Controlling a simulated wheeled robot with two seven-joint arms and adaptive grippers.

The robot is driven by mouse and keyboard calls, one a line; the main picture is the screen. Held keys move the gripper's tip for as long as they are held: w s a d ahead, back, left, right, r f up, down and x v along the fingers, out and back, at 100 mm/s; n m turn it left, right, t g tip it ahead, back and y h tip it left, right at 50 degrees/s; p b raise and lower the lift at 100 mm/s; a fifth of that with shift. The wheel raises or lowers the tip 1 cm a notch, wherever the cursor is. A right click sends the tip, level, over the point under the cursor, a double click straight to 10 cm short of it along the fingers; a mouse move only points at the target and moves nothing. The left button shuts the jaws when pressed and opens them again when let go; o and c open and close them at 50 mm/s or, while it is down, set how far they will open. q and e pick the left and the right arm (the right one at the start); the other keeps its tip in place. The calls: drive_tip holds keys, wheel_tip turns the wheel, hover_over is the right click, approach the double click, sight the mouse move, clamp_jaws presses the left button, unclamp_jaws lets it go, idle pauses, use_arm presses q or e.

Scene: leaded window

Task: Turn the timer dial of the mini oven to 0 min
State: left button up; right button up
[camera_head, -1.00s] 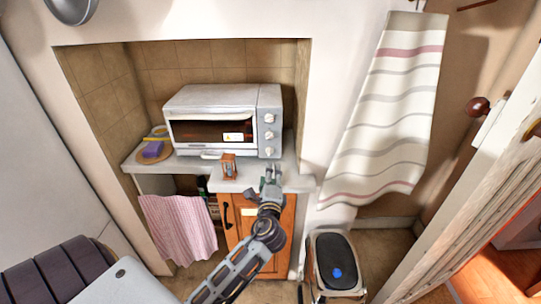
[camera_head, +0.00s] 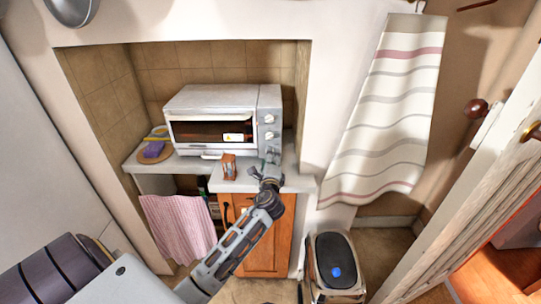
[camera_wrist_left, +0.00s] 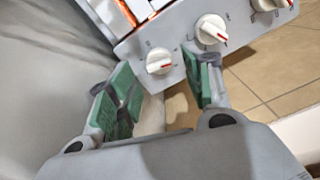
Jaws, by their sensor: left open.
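The mini oven (camera_head: 212,95) stands in the alcove, a silver box with a dark glass door. Its right-hand panel carries a column of white dials. The upper dial (camera_head: 269,118) and the middle dial (camera_head: 269,134) show in the head view; my left gripper (camera_head: 272,158) hides the lowest. In the left wrist view the lowest dial (camera_wrist_left: 160,61) has a red pointer mark and lies ahead, between the lines of the open green-padded fingers of my left gripper (camera_wrist_left: 158,82). I cannot tell contact. Dial labels are too small to read. My right gripper is not seen.
A small brown wooden object (camera_head: 229,166) stands on the counter (camera_head: 205,173) near the left gripper. A purple sponge (camera_head: 154,149) lies on a round board at left. A pink cloth (camera_head: 178,228) hangs below, and a pedal bin (camera_head: 336,264) stands on the floor.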

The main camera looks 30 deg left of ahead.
use_arm(q)
drive_tip(key=shift+x, duration=1.3)
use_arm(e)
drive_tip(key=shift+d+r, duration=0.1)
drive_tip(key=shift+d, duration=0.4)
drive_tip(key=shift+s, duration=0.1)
